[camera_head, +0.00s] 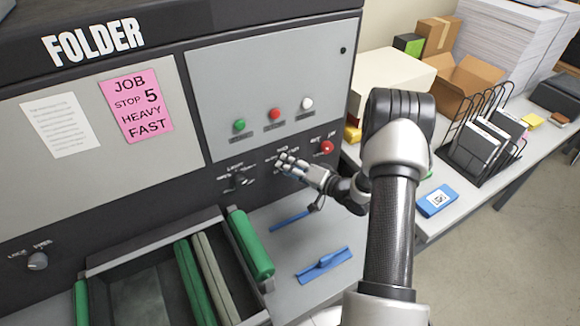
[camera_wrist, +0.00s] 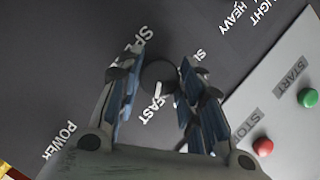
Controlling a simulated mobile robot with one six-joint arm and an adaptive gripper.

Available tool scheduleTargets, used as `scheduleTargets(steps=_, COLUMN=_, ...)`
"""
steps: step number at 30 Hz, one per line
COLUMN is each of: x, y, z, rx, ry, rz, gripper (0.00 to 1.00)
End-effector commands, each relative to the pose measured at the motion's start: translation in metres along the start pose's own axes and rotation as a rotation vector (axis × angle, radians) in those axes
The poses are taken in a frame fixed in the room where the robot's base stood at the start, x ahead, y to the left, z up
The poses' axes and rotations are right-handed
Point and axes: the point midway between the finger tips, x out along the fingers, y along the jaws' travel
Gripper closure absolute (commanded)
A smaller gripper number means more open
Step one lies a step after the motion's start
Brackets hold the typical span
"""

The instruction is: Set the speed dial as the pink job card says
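The pink job card (camera_head: 137,103) on the panel reads "JOB STOP 5 HEAVY FAST". The dark round speed dial (camera_wrist: 160,75) sits between my fingers in the wrist view. Its white mark lies on the side toward the "FAST" label, and a partly hidden label starting "SP" is at its upper left. My gripper (camera_wrist: 159,80) has one finger on each side of the dial, very near its edges; I cannot tell whether they touch it. In the head view my gripper (camera_head: 290,164) is at the panel and hides the dial.
Green, red and white buttons (camera_head: 307,103) sit above my gripper. A dark switch (camera_head: 238,182) is to its left and a red knob (camera_head: 327,147) to its right. A green roller (camera_head: 251,244) and a blue tool (camera_head: 323,265) lie below.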

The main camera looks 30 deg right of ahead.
Motion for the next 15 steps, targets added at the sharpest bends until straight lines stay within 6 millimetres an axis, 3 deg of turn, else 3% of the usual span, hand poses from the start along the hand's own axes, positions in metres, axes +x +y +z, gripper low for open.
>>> scheduleTargets(steps=8, x=0.0000, y=-0.0001, z=0.0000, rx=0.000, ry=0.000, rz=0.000, gripper=0.47)
scheduleTargets(steps=15, x=0.0000, y=-0.0001, z=0.0000, rx=-0.001, ry=0.000, rz=0.000, gripper=0.46)
